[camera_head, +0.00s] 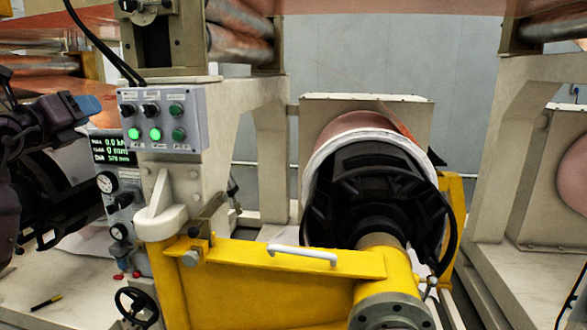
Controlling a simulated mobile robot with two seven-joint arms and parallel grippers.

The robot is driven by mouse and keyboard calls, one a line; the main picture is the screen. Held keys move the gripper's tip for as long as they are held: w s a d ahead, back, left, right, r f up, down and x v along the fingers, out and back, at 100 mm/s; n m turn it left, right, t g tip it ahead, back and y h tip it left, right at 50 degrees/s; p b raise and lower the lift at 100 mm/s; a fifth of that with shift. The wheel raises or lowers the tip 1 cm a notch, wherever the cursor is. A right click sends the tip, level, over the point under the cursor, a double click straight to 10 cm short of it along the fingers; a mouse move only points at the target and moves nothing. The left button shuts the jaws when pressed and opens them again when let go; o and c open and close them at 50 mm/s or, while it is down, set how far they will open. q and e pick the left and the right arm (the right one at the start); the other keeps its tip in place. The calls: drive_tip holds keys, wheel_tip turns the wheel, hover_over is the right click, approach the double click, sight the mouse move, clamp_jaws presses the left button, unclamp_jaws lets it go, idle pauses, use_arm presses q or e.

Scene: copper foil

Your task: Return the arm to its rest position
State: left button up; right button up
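My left arm (45,120) is dark and comes in from the left edge, beside the control column. My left gripper (47,237) hangs low at the far left, in front of the machine's pale base. It is dark against dark links, so its finger opening cannot be made out. I see nothing clearly held in it. The yellow swing arm (260,285) of the machine, with a white handle (302,255), stands across the front of the copper foil roll (352,124). My gripper is well to the left of the handle and apart from it. My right gripper is out of view.
A grey button box (164,121) with lit green lamps sits on the column, above a dark display (113,147). Gauges and a black handwheel (136,306) are below. A marker (46,303) lies on the pale surface at lower left. Another machine frame (510,165) stands right.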

use_arm(q)
drive_tip(key=s+d+r+m+t+h, duration=0.2)
drive_tip(key=s+d+h, duration=0.1)
drive_tip(key=d+h, duration=0.75)
wheel_tip(320, 180, down, 30)
drive_tip(key=a+f+n+y, duration=0.1)
drive_tip(key=a+n+y, duration=0.1)
drive_tip(key=n+y, duration=1.65)
drive_tip(key=s+d+f+n+g+h, duration=0.25)
drive_tip(key=s+f+n, duration=0.2)
drive_tip(key=f, duration=0.45)
drive_tip(key=s+d+f+n+g+h, duration=0.1)
drive_tip(key=s+f+n+g+h, duration=0.15)
drive_tip(key=f+n, duration=0.5)
drive_tip(key=s+d+f+n+g, duration=0.1)
drive_tip(key=s+d+f+g, duration=0.1)
drive_tip(key=s+f, duration=0.6)
drive_tip(key=s+d+f+n+g, duration=0.1)
drive_tip(key=s+d+f+g, duration=0.1)
drive_tip(key=s+f, duration=0.6)
drive_tip(key=s+d, duration=0.1)
drive_tip(key=s, duration=0.2)
drive_tip(key=shift+s+f+h, duration=0.15)
drive_tip(key=shift+s+h, duration=0.1)
drive_tip(key=shift+h, duration=0.05)
